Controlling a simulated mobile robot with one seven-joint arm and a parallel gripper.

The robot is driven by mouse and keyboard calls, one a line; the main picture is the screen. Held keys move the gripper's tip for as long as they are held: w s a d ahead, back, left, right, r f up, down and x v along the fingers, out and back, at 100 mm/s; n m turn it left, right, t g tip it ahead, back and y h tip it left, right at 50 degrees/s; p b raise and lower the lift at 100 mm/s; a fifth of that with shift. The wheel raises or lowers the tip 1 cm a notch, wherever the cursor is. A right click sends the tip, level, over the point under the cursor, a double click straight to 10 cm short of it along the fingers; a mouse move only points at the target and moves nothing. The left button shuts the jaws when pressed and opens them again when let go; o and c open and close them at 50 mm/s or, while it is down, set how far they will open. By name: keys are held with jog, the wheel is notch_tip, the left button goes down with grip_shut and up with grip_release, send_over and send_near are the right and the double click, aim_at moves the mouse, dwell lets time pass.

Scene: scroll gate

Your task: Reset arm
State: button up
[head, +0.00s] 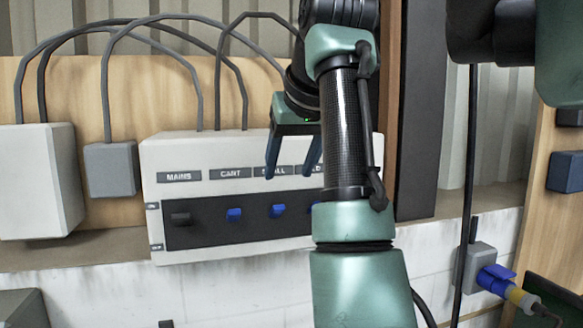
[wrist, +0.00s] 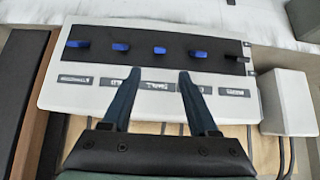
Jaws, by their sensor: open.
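My gripper (head: 290,173) is open and empty in front of the white switch box (head: 215,150) in the head view. Its two dark blue fingers point down across the label row. In the wrist view, my gripper (wrist: 158,77) has its fingers apart, with nothing between them, reaching towards the switch strip (wrist: 140,48). The box carries a black switch (head: 180,218) under the MAINS label (head: 179,177) and several blue switches (head: 234,214). I cannot tell whether the fingers touch the box. My arm hides the box's right part in the head view.
A white box (head: 35,180) and a smaller grey box (head: 111,169) are on the left, with cables arching above. A dark post (head: 420,120) stands right of my arm. A grey socket (head: 478,265) with a blue and yellow plug (head: 497,280) is at lower right.

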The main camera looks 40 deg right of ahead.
jog(key=shift+s, duration=0.1)
jog(key=w+a+f+n+t+b, duration=0.1)
jog(key=w+a+f+t+b, duration=0.2)
jog(key=a, duration=0.3)
jog(key=w+a+f+n+t+h+b, duration=0.1)
jog(key=w+a+f+t+b, duration=0.1)
jog(key=w+a+t+b, duration=0.3)
jog(key=w+a+f+n+t+b, duration=0.1)
jog(key=w+a+f+t+b, duration=0.15)
jog(key=a, duration=0.45)
jog(key=s+a+n+t+y+b, duration=0.2)
jog(key=s+a+t+y+b, duration=0.3)
jog(key=s+a, duration=1.3)
jog(key=s+t+b, duration=0.2)
jog(key=t, duration=0.2)
jog(key=shift+f+n, duration=0.3)
jog(key=shift+f, duration=0.05)
jog(key=shift+t, duration=0.25)
jog(key=shift+c, duration=0.3)
